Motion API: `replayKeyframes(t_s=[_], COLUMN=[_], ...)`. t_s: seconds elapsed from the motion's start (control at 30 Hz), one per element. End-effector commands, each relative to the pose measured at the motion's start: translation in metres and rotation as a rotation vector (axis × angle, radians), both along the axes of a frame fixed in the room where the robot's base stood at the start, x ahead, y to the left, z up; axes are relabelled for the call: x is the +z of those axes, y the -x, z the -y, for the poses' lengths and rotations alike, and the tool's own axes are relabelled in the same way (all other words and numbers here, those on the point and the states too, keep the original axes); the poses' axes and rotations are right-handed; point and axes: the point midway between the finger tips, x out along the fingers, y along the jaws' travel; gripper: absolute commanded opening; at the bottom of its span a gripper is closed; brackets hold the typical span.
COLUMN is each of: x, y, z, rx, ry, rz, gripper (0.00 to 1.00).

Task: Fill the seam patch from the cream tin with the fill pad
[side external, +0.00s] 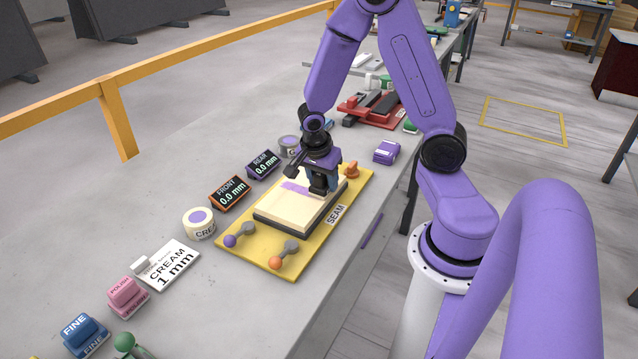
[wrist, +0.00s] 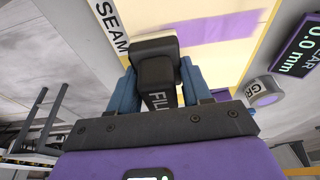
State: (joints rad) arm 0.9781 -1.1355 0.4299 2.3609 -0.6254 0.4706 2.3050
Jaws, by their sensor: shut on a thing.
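My gripper (wrist: 155,80) is shut on the dark fill pad (wrist: 157,72), whose label is partly hidden between the blue fingers. In the side external view my gripper (side external: 324,176) is at the right part of the cream stone slab (side external: 290,208). I cannot tell whether the pad touches the slab. The purple seam patch (side external: 295,187) lies on the slab, left of my gripper, partly hidden by it. It also shows in the wrist view (wrist: 225,27), beyond the pad. The cream tin (side external: 199,223), with a purple disc on top, stands left of the slab.
The slab sits on a yellow SEAM board (side external: 262,252) with purple (side external: 230,241) and orange (side external: 275,263) clamp knobs. FRONT (side external: 229,193) and REAR (side external: 263,164) displays read 0.0 mm. A grey tin (side external: 289,146), a CREAM 1 mm card (side external: 172,267) and pink (side external: 127,296) and blue (side external: 84,334) blocks stand nearby.

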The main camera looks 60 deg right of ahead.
Motion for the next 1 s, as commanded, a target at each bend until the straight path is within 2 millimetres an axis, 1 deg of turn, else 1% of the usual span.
replayKeyframes(t_s=[0.2, 0.4, 0.43, 0.47, 0.53, 0.57, 0.67, 0.7, 0.83, 1.0], x=[-0.003, -0.005, -0.005, -0.005, -0.006, -0.006, -0.007, -0.007, -0.008, -0.008], y=[0.000, 0.000, 0.000, 0.000, 0.001, 0.001, 0.001, 0.001, 0.001, 0.002], z=[0.000, -0.014, -0.016, -0.019, -0.024, -0.027, -0.034, -0.037, -0.041, -0.042], rx=[0.002, 0.005, 0.005, 0.005, 0.006, 0.007, 0.006, 0.006, 0.005, 0.006], ry=[0.000, -0.002, -0.002, -0.003, -0.003, -0.003, -0.004, -0.004, -0.004, -0.003], rz=[-0.001, -0.001, -0.001, -0.001, -0.003, -0.002, -0.003, -0.003, -0.004, -0.006], gripper=[0.24, 0.25, 0.24, 0.20, 0.20, 0.15, 0.16, 0.10, 0.10, 0.10])
